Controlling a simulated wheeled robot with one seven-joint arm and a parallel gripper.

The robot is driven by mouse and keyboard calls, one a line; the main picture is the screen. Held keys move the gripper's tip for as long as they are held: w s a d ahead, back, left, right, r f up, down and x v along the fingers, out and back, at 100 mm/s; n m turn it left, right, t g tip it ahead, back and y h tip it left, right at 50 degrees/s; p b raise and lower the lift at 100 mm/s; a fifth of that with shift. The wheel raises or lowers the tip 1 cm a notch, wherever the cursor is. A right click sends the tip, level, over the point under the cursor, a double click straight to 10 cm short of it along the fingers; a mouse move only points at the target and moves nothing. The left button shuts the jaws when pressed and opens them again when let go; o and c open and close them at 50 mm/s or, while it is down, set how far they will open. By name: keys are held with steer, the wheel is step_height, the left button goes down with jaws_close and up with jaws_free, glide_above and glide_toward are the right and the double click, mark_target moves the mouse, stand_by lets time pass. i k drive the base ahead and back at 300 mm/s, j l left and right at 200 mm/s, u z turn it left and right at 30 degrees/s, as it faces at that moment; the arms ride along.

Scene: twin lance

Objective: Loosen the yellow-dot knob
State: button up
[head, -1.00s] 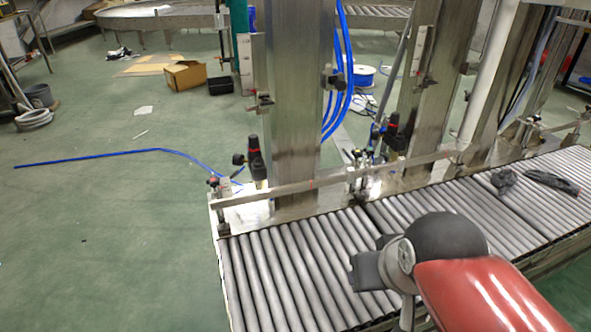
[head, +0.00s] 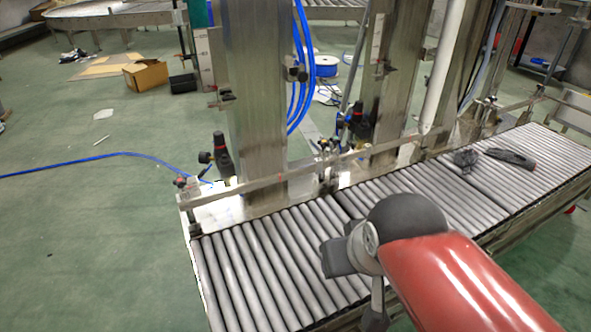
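No yellow dot can be made out on any knob at this size, so I cannot tell which knob is the yellow-dot one. Small dark knobs show on the steel frame behind the rollers: a black one on the post (head: 296,73), another at the post's left side (head: 226,96), and a red-and-black one low at the left (head: 181,183). My gripper (head: 338,258) is a dark grey block at the end of my red arm, above the rollers and apart from these knobs. Its fingers cannot be made out, and nothing is seen in it.
A roller conveyor (head: 262,262) runs from front left to back right, with a steel rail (head: 270,181) along its far side. A black handheld object (head: 511,158) lies on it. Blue hoses (head: 304,70) hang by the post. Open green floor (head: 85,240) lies to the left.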

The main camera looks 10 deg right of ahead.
mark_target(324, 143)
steer(key=i+l+u, duration=0.25)
steer(key=l, duration=0.45)
steer(key=l+u, duration=0.25)
steer(key=l, duration=0.45)
steer(key=k, duration=0.05)
